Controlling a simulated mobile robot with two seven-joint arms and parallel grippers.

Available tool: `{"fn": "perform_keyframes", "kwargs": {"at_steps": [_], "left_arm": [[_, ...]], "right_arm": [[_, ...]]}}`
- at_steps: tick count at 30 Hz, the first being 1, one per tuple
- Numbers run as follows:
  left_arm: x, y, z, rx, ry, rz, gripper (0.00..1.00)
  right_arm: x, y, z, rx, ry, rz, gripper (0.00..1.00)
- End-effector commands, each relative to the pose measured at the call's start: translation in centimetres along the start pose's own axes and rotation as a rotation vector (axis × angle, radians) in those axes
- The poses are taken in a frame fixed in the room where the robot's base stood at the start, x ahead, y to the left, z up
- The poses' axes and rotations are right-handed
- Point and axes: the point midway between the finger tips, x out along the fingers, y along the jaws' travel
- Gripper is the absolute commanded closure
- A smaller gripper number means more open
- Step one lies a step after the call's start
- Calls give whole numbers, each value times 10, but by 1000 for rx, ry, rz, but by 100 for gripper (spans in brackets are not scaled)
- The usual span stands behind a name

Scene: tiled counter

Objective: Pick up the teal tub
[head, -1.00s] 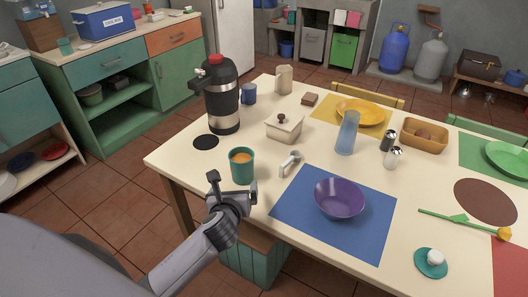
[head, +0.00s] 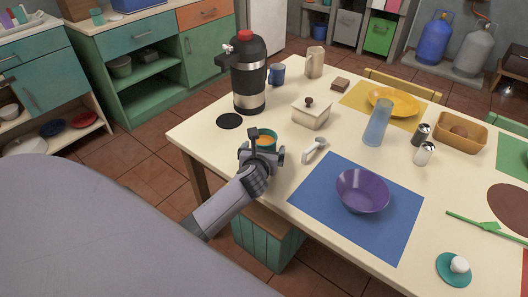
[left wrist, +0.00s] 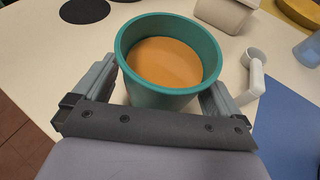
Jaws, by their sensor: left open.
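The teal tub (head: 268,133) stands upright near the left edge of the table, filled with something orange. It is large in the left wrist view (left wrist: 160,96), with its rim and orange contents in plain sight. My left gripper (head: 266,144) is open at the tub, partly covering it in the head view. In the left wrist view its two fingers (left wrist: 163,82) lie on either side of the tub's near part. I cannot tell whether they touch its wall. My right gripper is not in view.
A white handled item (head: 315,150) lies just right of the tub. A lidded cream box (head: 311,117) and a black-and-steel flask (head: 248,78) stand behind it. A purple bowl (head: 362,192) sits on a blue mat (head: 330,215) to the right.

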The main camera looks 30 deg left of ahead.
Motion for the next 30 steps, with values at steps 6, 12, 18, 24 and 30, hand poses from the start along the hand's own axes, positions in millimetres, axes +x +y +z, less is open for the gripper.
{"fn": "perform_keyframes", "kwargs": {"at_steps": [6, 12, 18, 24, 30], "left_arm": [[3, 0, 0, -1, 0, 0, 1], [3, 0, 0, -1, 0, 0, 37], [3, 0, 1, -1, -2, 0, 67], [2, 0, 3, -1, -3, 0, 67], [-4, 1, 21, -2, -6, 1, 67]], "right_arm": [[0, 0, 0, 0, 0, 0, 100], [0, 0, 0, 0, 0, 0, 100], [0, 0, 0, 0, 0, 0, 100], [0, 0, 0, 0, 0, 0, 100], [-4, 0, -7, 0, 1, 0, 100]]}}
